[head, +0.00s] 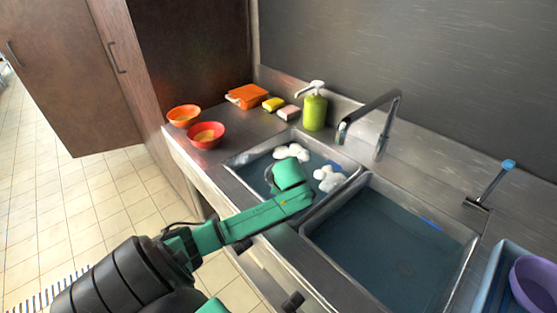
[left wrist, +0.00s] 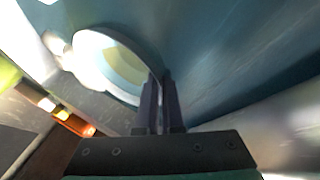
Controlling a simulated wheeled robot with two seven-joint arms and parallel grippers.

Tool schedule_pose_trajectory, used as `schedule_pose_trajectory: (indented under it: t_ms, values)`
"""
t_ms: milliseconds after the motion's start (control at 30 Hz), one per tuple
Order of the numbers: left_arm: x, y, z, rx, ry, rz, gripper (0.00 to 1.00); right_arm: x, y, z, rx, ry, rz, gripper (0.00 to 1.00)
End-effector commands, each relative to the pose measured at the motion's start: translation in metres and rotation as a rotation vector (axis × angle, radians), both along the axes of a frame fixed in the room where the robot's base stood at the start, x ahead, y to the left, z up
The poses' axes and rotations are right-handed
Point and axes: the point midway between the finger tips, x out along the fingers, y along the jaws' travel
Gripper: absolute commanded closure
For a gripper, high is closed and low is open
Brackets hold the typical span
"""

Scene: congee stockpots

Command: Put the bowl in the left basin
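My left arm reaches over the left basin (head: 240,172), which holds bluish water. In the head view my left gripper's fingers are hidden behind its own wrist, low in that basin. In the left wrist view my left gripper (left wrist: 160,105) has its fingers close together on the rim of a pale bowl (left wrist: 92,42) with a yellowish inside. The bowl is tilted in this view, against blue water. The head view mostly hides it behind the wrist, so I cannot tell whether it touches the basin floor. My right gripper is not in view.
White foam clumps (head: 328,179) float in the left basin. The right basin (head: 400,262) holds water, with a faucet (head: 386,125) behind. An orange bowl (head: 184,115), red bowl (head: 206,134), sponges (head: 273,104) and green soap bottle (head: 314,112) stand on the counter. A purple bowl (head: 536,285) is at far right.

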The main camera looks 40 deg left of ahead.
Motion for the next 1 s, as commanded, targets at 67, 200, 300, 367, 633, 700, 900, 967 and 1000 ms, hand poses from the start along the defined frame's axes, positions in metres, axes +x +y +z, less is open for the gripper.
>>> schedule_pose_trajectory:
  t_ms: [67,200,300,367,633,700,900,967,1000]
  values:
    - [-0.001,0.001,-0.014,0.002,0.003,0.001,1.00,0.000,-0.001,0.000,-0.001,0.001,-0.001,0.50]
    - [0.000,0.000,-0.021,0.001,-0.001,0.000,1.00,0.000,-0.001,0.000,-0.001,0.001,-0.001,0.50]
    - [0.000,0.000,-0.020,0.001,-0.001,0.000,1.00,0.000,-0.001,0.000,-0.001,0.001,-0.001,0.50]
    - [0.000,0.000,-0.021,0.000,-0.001,0.000,1.00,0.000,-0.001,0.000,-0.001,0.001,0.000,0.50]
    - [0.000,0.000,-0.022,0.001,-0.001,0.000,0.66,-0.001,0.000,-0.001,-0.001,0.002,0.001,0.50]
    - [0.000,0.000,-0.022,0.001,-0.001,0.000,0.66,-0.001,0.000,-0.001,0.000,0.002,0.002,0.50]
    - [0.000,-0.001,-0.018,0.001,-0.001,-0.001,0.66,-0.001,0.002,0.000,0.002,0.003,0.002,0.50]
    - [-0.002,-0.004,-0.014,-0.001,-0.002,-0.002,0.66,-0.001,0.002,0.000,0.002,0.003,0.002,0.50]
    - [-0.003,-0.007,-0.009,-0.001,-0.002,-0.003,0.66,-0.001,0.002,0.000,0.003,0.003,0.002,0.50]
